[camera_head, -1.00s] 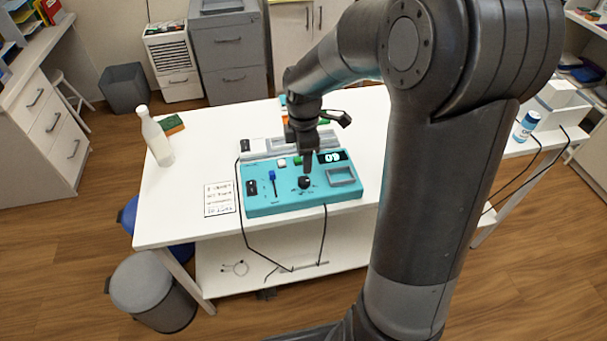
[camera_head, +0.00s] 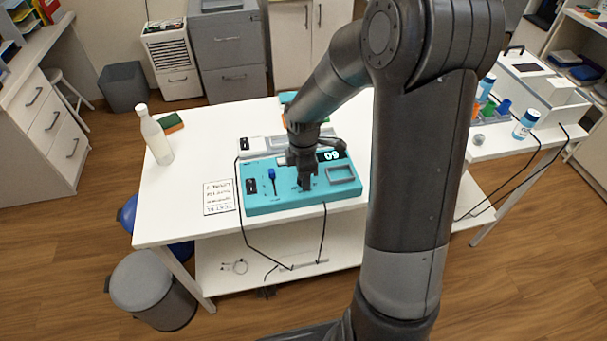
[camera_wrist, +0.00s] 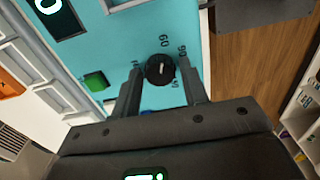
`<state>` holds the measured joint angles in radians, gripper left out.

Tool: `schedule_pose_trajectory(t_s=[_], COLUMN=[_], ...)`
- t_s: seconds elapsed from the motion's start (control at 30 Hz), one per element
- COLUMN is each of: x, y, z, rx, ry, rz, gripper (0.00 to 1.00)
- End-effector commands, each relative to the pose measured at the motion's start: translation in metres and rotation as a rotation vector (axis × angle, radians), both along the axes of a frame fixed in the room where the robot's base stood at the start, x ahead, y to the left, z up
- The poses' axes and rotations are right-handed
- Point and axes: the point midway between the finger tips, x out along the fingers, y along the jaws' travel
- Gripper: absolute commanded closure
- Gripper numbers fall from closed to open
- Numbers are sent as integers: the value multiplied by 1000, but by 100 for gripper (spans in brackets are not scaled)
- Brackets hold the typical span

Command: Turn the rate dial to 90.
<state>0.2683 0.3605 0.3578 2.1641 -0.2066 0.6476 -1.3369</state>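The teal control panel (camera_head: 262,203) lies on the white table. Its black rate dial (camera_wrist: 160,69) shows in the wrist view, with a short white mark and printed numbers around it, among them 60 and 90. The mark points roughly toward 60. The panel's display (camera_head: 329,155) shows digits that look like 60 seen upside down; the wrist view shows only part of it. My gripper (camera_wrist: 160,64) is open, with one finger on each side of the dial and visible gaps between. In the head view my gripper (camera_head: 304,184) hides the dial.
The panel also has a blue-topped lever (camera_head: 272,174), a green button (camera_wrist: 95,81) and a grey-rimmed tray (camera_head: 340,174). A printed card (camera_head: 219,197) lies left of the panel. A white bottle (camera_head: 155,137) stands farther left. Black cables hang over the table's front edge.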

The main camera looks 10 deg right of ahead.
Motion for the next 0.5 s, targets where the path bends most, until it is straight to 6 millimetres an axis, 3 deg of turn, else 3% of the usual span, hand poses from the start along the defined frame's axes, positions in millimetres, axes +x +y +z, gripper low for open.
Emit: schedule_pose_trajectory(t_s=[0.4, 0.5], x=[0, 0], y=[0, 0], z=[0, 0], rx=[0, 0], ry=[0, 0], rz=[0, -2], gripper=[94, 94])
